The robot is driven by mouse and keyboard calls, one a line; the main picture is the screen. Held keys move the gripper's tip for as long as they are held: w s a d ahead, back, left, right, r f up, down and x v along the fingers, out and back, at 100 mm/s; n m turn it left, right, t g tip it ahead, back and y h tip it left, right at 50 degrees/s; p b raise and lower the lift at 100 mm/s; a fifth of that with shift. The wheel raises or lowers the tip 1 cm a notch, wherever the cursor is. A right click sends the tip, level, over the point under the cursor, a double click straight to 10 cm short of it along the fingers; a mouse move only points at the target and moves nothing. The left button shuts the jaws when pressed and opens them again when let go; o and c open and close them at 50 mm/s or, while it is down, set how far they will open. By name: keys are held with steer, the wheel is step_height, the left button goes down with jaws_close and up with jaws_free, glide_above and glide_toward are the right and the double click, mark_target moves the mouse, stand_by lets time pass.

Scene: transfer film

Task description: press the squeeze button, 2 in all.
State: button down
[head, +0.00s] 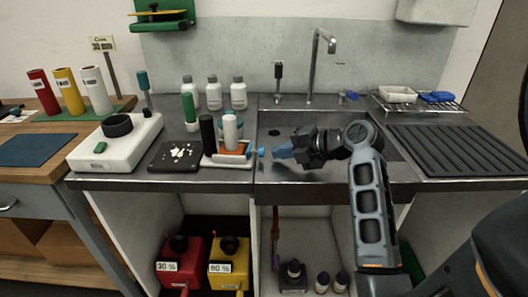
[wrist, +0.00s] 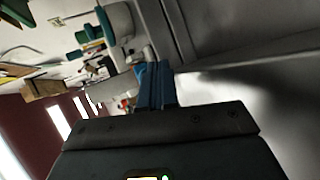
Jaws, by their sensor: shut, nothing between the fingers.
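No part in view is labelled as the squeeze button. The device carries a black and a white upright roller and an orange strip. The fingers are shut and empty, and show together in the wrist view (wrist: 153,85). The knob cannot be made out there.
A white machine (head: 85,155) with a black ring and a green button stands left of a black tray (head: 160,165). White bottles (head: 214,94) stand behind. A tall faucet (head: 313,70) rises behind the sink; a ribbed drainboard (head: 455,150) is at right.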

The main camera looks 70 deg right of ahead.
steer(key=shift+w, duration=0.1)
stand_by(0.7)
steer(key=shift+w+a+b, duration=0.15)
steer(key=shift+w+b, duration=0.15)
steer(key=shift+w+a, duration=0.2)
steer(key=shift+w, duration=0.4)
stand_by(0.9)
steer(key=shift+s, duration=0.15)
steer(key=shift+s+d+b, duration=0.3)
steer(key=shift+s+b, duration=0.15)
steer(key=shift+s, duration=0.4)
steer(key=shift+s+d+b, duration=0.15)
steer(key=shift+s+d, duration=0.1)
steer(key=shift+s, duration=0.55)
steer(key=shift+s+d+b, duration=0.1)
steer(key=shift+s+d, duration=0.2)
steer(key=shift+s, duration=0.5)
steer(key=shift+s+d+b, duration=0.15)
steer(key=shift+s+d, duration=0.1)
steer(key=shift+s, duration=0.55)
